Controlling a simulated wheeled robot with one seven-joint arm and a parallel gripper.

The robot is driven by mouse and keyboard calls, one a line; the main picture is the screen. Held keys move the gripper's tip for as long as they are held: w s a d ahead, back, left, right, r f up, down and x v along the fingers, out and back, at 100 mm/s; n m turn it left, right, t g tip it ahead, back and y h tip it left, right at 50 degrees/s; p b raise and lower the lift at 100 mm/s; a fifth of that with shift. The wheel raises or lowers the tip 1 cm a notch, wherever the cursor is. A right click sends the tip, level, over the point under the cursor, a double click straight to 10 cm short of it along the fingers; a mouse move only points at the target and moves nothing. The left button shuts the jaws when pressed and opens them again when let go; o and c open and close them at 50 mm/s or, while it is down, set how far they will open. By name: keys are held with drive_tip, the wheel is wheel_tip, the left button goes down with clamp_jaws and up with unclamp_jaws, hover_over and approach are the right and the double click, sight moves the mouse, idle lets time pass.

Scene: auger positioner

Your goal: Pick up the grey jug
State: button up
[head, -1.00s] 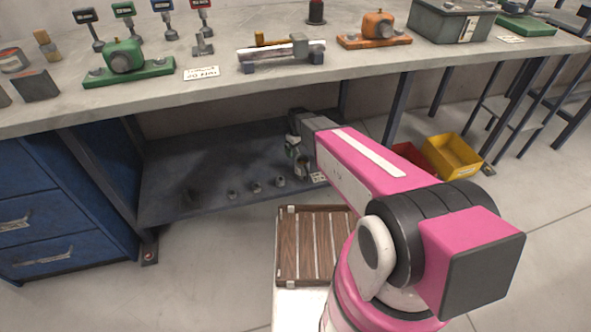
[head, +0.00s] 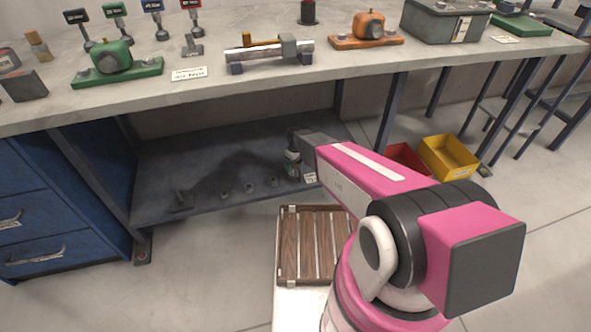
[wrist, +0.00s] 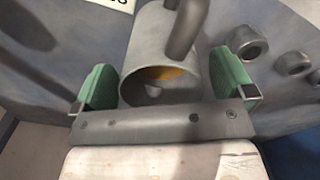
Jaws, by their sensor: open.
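The grey jug (wrist: 152,52) shows in the wrist view as a metal cylinder with its open mouth toward the camera. Its thick curved handle (wrist: 187,28) rises at the upper right, and something orange shows inside. My gripper (wrist: 165,84) is open, with one green pad on each side of the jug. Gaps show between the pads and the jug, so it is not clasped. In the head view my gripper (head: 294,157) is low over the shelf under the bench; my arm and the gripper largely hide the jug there.
The workbench top (head: 345,62) is overhead. Blue drawers (head: 50,215) stand left; a yellow bin (head: 448,157) and a red bin (head: 405,158) stand right. A slatted wooden tray (head: 316,246) is in front.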

drive_tip(key=shift+f, duration=0.8)
drive_tip(key=c, duration=1.2)
drive_tip(key=shift+o, duration=0.2)
drive_tip(key=shift+r, duration=0.2)
wheel_tip(320, 180, up, 10)
drive_tip(key=shift+f, duration=0.15)
